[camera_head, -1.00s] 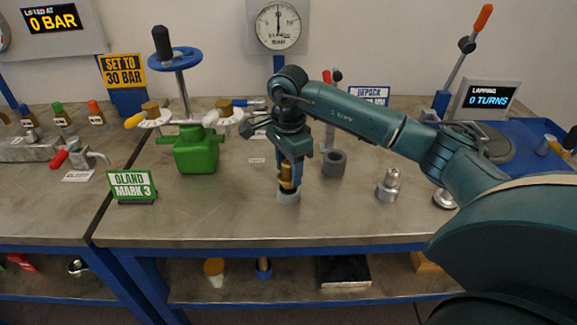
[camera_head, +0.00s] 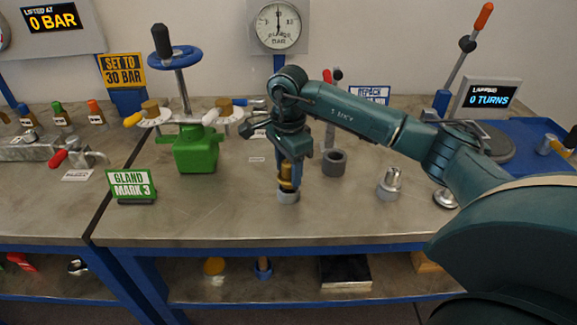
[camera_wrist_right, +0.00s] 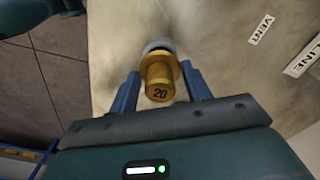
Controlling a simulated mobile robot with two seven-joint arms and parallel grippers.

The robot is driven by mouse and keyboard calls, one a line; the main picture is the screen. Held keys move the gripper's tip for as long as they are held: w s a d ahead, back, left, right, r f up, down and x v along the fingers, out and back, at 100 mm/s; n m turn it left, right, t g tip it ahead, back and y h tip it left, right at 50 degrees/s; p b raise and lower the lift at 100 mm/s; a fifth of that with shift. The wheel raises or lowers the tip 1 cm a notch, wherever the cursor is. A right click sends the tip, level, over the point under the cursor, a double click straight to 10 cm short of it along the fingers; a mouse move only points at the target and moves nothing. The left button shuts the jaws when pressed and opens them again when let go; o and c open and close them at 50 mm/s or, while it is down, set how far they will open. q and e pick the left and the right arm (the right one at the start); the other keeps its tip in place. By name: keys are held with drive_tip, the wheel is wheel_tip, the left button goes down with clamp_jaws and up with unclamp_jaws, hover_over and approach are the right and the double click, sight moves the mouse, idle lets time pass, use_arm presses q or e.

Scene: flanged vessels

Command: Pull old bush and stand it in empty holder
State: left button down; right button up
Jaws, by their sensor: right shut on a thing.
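A brass bush (camera_head: 287,176) marked "20" is upright between the fingers of my right gripper (camera_head: 290,168), which is shut on it. In the right wrist view the bush (camera_wrist_right: 160,82) sits between the two blue fingers of the gripper (camera_wrist_right: 161,88). Its lower end is at a grey round holder (camera_head: 288,196) on the bench; the holder also shows in the right wrist view (camera_wrist_right: 158,45). I cannot tell how deep the bush sits in it. The green valve body (camera_head: 195,150) stands to the left. My left gripper is not in view.
A dark grey ring (camera_head: 334,164) stands right of the gripper, and a silver part (camera_head: 390,181) stands farther right. The "GLAND MARK 3" sign (camera_head: 131,185) is at the left. The bench front (camera_head: 230,225) is clear.

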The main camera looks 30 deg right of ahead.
drive_tip(key=shift+f+b, duration=0.95)
drive_tip(key=shift+f, duration=0.4)
drive_tip(key=o, duration=1.4)
drive_tip(key=shift+c, duration=0.2)
